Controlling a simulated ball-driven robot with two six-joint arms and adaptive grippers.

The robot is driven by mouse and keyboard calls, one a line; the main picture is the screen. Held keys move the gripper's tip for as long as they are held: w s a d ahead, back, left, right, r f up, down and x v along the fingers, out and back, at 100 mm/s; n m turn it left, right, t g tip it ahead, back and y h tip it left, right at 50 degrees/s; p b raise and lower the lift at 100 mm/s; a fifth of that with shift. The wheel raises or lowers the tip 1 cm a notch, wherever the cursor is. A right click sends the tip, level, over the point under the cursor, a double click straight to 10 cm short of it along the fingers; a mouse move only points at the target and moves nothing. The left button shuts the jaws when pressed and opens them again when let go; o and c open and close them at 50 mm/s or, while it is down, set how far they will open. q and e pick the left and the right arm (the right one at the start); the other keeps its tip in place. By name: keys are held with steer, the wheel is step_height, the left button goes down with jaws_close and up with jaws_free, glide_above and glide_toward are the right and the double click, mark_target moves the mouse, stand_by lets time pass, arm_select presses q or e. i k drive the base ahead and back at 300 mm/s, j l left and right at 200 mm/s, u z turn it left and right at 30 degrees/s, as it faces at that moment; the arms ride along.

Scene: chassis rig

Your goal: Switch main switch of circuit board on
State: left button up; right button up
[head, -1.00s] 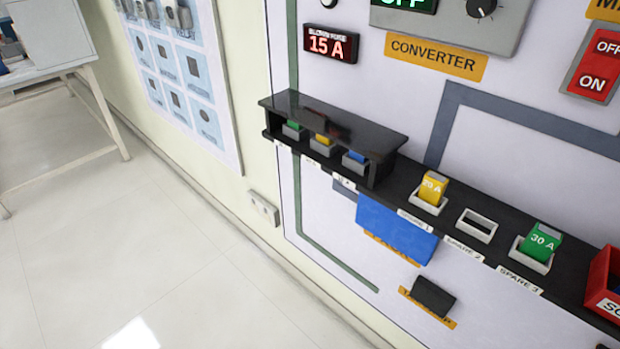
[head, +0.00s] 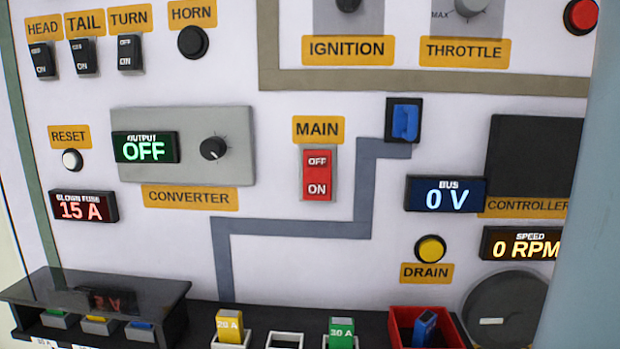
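The main switch (head: 318,174) is a red rocker in a grey frame, near the middle of the head view. It is marked OFF at its top and ON at its bottom, under a yellow MAIN label (head: 318,129). I cannot tell surely which half is pressed in. The bus display (head: 446,194) reads 0 V, and the converter display (head: 145,147) reads OFF. Neither of my grippers shows in the head view.
A black shelf with a dark cover (head: 95,291) juts out at the lower left. A yellow 20 A fuse (head: 229,326), a green 30 A fuse (head: 341,332) and a red bin (head: 425,320) line the bottom. A blurred blue-grey shape crosses the right edge.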

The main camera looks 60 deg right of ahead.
mark_target(316, 164)
steer(key=l+z, duration=0.1)
steer(key=z, duration=0.7)
steer(key=l+z, duration=0.15)
steer(key=z, duration=0.65)
steer(key=k+u, duration=0.75)
steer(key=k, duration=0.15)
